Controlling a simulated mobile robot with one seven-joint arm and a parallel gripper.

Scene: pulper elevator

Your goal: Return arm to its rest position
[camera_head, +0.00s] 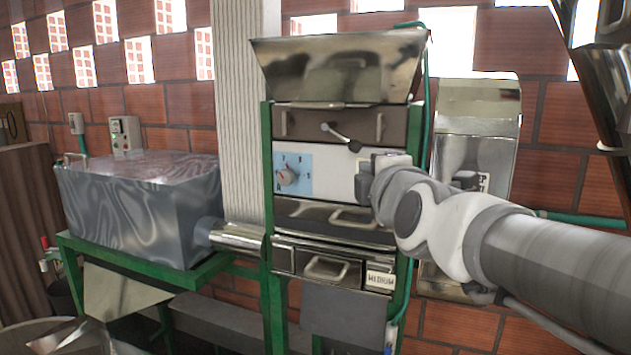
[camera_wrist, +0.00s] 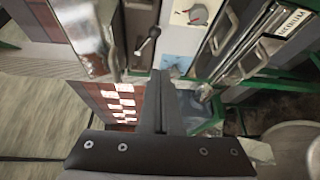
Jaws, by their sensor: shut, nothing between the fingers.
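My arm reaches in from the right in the head view. My gripper (camera_head: 366,184) is in front of the white panel of the green-framed machine (camera_head: 345,122), right of its dial. In the wrist view my gripper (camera_wrist: 161,76) shows its two dark fingers together, with nothing between them. The lever with a dark knob (camera_head: 343,137) is up and left of my gripper in the head view. It also shows in the wrist view (camera_wrist: 148,40), apart from the fingers.
A metal tank (camera_head: 145,205) on a green stand is at the left, joined to the machine by a pipe (camera_head: 238,236). A metal chute (camera_head: 472,140) stands behind my arm. A dark metal structure (camera_head: 605,95) hangs at the upper right. A brick wall (camera_head: 565,150) closes the back.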

